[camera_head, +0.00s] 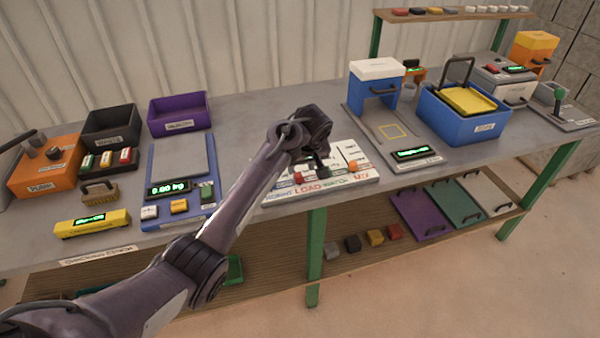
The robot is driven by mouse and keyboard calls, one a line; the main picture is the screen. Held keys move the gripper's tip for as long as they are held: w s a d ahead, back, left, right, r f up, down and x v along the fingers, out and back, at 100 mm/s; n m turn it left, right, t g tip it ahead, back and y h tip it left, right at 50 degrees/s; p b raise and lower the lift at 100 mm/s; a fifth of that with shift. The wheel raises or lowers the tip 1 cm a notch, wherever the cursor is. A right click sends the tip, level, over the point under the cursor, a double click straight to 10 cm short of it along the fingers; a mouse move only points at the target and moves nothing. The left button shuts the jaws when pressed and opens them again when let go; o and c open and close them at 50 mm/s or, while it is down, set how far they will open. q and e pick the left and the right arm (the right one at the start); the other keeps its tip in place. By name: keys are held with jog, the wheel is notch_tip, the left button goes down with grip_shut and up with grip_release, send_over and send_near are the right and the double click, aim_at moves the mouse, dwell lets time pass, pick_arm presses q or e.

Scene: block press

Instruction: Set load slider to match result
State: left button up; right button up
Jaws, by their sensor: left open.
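The white panel (280,200) with the words LOAD and MATCH along its front lies near the table's front edge. A small red knob (298,178) sits on its left part and an orange knob (352,165) on its right part. I cannot tell which of these belongs to the load slider. My left gripper (321,171) is open, pointing down over the middle of the panel, close to its surface. My arm and gripper hide the back and middle of the panel. I cannot tell whether the fingers touch anything. My right gripper is out of view.
A blue scale (180,155) reading 0.00 kg stands left of the panel. A blue and white press (376,85) with a green display (415,153) stands right. Beyond it is a blue bin (450,118) holding a yellow tray (468,101). Bins (180,113) line the left back.

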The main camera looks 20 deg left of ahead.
aim_at(298, 174)
pick_arm(q)
jog(key=x, duration=0.5)
jog(key=shift+a+f, duration=0.1)
jog(key=shift+f, duration=0.1)
grip_shut()
